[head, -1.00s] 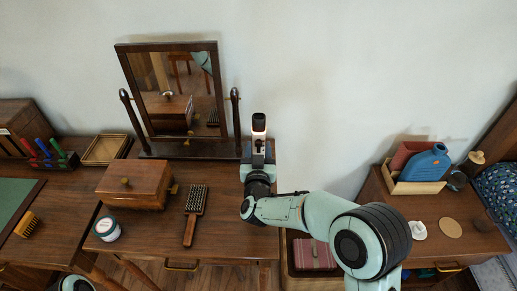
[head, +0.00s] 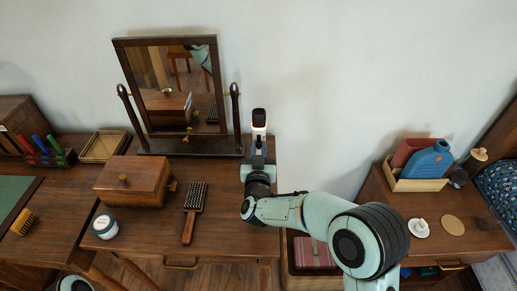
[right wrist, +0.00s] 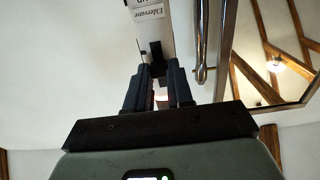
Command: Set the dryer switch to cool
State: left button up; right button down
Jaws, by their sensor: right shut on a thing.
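The dryer (head: 259,120) shows in the head view as a small white body with a dark end, upright against the wall at the dressing table's right end. My right gripper (head: 258,148) is just below it, shut on it. In the right wrist view, the pale dryer body (right wrist: 155,25) with a printed label extends beyond my right gripper's fingers (right wrist: 160,78). A small black switch-like part (right wrist: 156,52) is on it just beyond the fingertips. Its setting cannot be read. The fingers hide the gripped part. My left gripper is not in view.
A tilting mirror (head: 176,90) stands just left of the dryer. A bedside table (head: 450,210) with a blue bottle (head: 428,160) stands right.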

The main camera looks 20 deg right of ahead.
jog(key=c, duration=1)
grip_release()
jog(key=shift+r, duration=0.1)
jog(key=shift+o, duration=0.2)
jog(key=shift+s, duration=0.1)
jog(key=v, duration=1.3)
jog(key=shift+s, duration=0.15)
